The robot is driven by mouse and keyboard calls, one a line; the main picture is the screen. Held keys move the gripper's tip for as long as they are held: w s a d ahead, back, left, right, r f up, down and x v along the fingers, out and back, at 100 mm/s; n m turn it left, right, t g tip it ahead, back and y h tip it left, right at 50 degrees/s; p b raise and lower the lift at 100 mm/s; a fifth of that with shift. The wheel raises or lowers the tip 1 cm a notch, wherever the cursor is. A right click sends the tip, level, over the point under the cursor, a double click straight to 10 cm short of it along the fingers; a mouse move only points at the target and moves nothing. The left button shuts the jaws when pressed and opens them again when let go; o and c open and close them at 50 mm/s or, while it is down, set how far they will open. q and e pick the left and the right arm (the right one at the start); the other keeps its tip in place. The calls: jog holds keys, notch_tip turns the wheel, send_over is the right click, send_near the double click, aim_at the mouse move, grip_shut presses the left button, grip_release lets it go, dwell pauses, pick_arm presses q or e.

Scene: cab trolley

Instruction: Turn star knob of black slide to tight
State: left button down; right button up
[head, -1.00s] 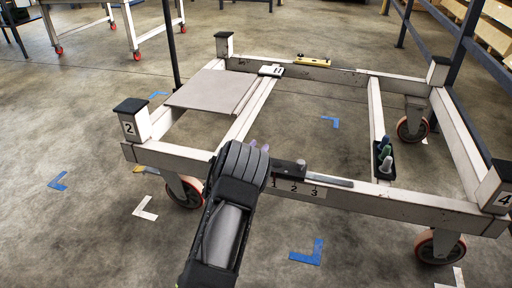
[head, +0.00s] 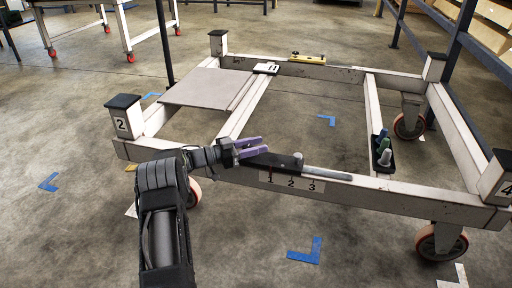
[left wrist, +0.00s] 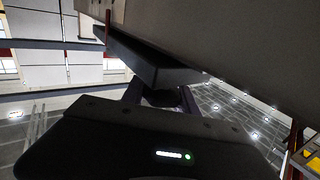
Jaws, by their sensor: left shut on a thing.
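The black slide (head: 272,160) lies along the top of the trolley's near beam, above a plate marked 1, 2, 3 (head: 291,184). A grey upright pin (head: 298,160) and a grey bar (head: 328,173) are at its right. My left gripper (head: 261,146), with purple fingers, is at the slide's left end. In the left wrist view the slide (left wrist: 150,60) is a dark block just beyond the fingers. The left gripper (left wrist: 161,98) is shut on a dark round part below the slide, the star knob (left wrist: 162,98); its points are hard to make out. My right gripper is out of view.
The trolley frame (head: 420,196) has corner posts, including number 2 (head: 123,122), and caster wheels. A grey panel (head: 190,87) lies on its left side. A black tray (head: 382,155) with coloured pegs is at right. A yellow level (head: 307,59) lies on the far beam.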

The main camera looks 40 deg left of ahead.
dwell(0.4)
pick_arm(q)
jog(key=c, duration=0.9)
grip_release()
jog(key=shift+c, duration=0.2)
jog(key=shift+s+a+p, duration=0.3)
jog(key=shift+s+a, duration=0.1)
jog(key=shift+s, duration=0.1)
jog(key=p+v, duration=0.1)
jog(key=v, duration=0.5)
jog(key=shift+s+a+f+p, duration=0.15)
jog(key=shift+s+p, duration=0.1)
jog(key=shift+p, duration=0.15)
